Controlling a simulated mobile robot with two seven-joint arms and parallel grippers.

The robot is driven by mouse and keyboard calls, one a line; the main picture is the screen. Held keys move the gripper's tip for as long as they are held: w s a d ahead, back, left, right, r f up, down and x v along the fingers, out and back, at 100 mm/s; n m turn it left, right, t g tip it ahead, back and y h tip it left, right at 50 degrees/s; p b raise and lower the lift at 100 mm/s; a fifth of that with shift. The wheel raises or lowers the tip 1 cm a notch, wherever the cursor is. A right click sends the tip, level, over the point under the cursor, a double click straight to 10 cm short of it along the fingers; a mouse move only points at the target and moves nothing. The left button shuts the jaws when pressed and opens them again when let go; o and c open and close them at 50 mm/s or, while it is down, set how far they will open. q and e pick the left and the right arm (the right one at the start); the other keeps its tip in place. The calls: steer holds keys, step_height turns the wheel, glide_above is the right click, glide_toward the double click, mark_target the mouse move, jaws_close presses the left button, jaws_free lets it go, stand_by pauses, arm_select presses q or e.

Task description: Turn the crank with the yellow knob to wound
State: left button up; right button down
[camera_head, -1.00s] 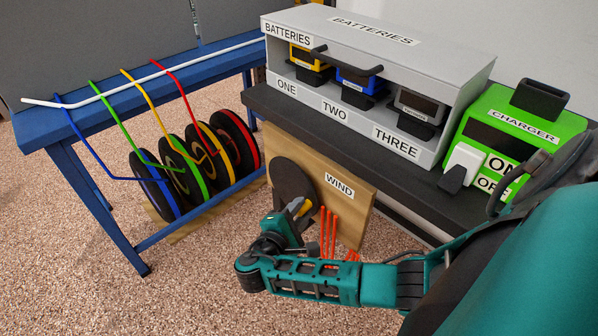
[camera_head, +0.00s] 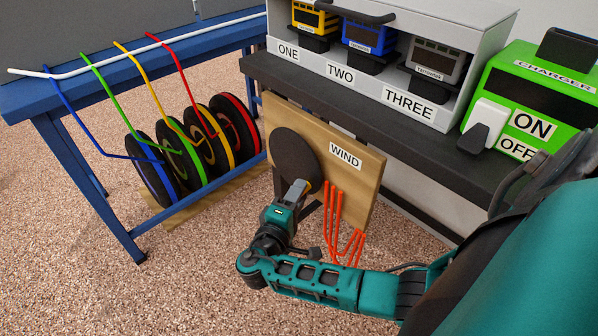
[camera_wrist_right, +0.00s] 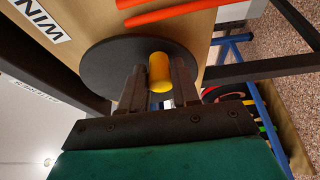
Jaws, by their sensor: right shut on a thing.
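The crank is a dark round disc (camera_head: 291,150) on the face of a wooden board (camera_head: 362,185) labelled WIND. Its yellow knob (camera_wrist_right: 159,72) stands out from the disc near its rim. In the right wrist view the knob sits between the two fingers, and the disc (camera_wrist_right: 105,68) lies behind it. My right gripper (camera_head: 303,187) is shut on the knob, low on the disc in the head view, where the fingers mostly hide the knob. It also shows in the wrist view (camera_wrist_right: 158,88). My left gripper is not in view.
Orange-red rods (camera_head: 335,222) stand out by the board, just right of my gripper. A dark shelf (camera_head: 400,135) above carries the battery case (camera_head: 480,50) and green charger (camera_head: 566,95). A blue rack (camera_head: 85,205) with coloured reels stands left. Speckled floor in front is clear.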

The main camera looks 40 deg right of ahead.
steer(key=shift+f, duration=0.15)
stand_by(0.4)
steer(key=c, duration=0.9)
jaws_free()
